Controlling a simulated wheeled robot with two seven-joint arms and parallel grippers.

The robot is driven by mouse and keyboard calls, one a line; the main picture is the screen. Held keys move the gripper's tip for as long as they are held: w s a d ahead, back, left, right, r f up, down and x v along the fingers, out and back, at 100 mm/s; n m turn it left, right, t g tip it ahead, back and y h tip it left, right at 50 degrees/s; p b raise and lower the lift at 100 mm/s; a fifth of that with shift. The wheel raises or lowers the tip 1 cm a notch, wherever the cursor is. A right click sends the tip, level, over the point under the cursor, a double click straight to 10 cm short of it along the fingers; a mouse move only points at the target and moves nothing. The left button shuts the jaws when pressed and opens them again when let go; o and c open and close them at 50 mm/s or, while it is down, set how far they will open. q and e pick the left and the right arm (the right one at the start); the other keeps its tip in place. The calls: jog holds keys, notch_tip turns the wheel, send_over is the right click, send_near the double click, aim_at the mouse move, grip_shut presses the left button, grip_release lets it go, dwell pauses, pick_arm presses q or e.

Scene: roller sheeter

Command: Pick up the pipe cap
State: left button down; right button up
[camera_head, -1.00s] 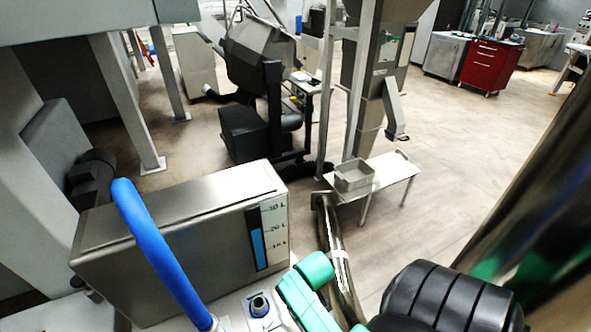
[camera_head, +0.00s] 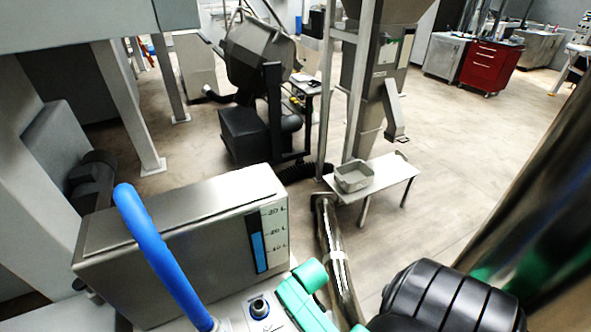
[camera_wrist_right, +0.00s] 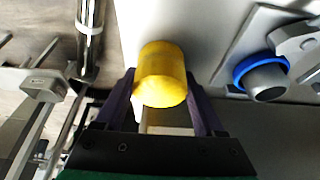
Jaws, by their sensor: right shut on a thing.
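The yellow pipe cap (camera_wrist_right: 162,65) is in the middle of the right wrist view, a short rounded cylinder. My right gripper (camera_wrist_right: 163,84) is shut on it, with one dark finger on each side. A pale piece shows just below the cap between the fingers; I cannot tell what it is. I cannot tell whether the cap touches the pale surface behind it. In the head view the cap and the right gripper are hidden. My left gripper is in neither view.
A blue-ringed knob (camera_wrist_right: 262,76) is right of the cap. In the head view a steel tank with a level gauge (camera_head: 180,235) and a blue hose (camera_head: 160,255) stand close by at left. A steel pipe (camera_head: 336,262) runs down the middle. Open floor lies at right.

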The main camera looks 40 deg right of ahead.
jog(key=shift+w+r, duration=0.1)
jog(key=shift+r, duration=0.5)
notch_tip(320, 180, up, 19)
jog(key=b, duration=0.1)
jog(key=shift+b, duration=0.3)
jog(key=shift+f, duration=0.1)
